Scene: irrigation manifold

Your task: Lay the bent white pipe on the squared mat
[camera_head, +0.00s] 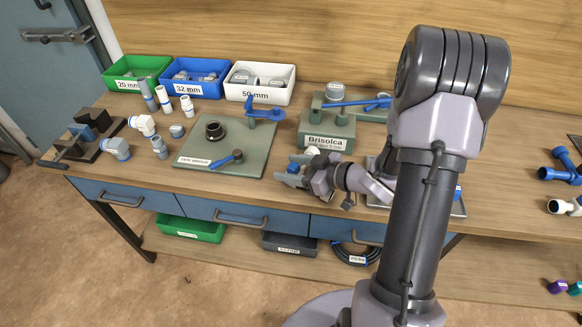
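A bent white pipe (143,124), a short elbow, lies on the left part of the workbench. A greyer elbow with a blue end (116,149) lies just in front of it. A flat grey-green square board (193,145), the only mat-like square I make out, lies right of them, with a label on its front left corner. My gripper (290,173) is low over the bench's front edge, right of the board and apart from the white pipe. It points left. Something bluish shows at its fingertips; I cannot tell whether that is part of the fingers or a held thing.
On the board are a dark ring (214,131) and a blue-handled valve (226,158). Upright fittings (188,106) stand behind the elbows. Green (122,72), blue (208,89) and white (260,93) bins line the back. A Brisolca block (327,129) stands behind my gripper.

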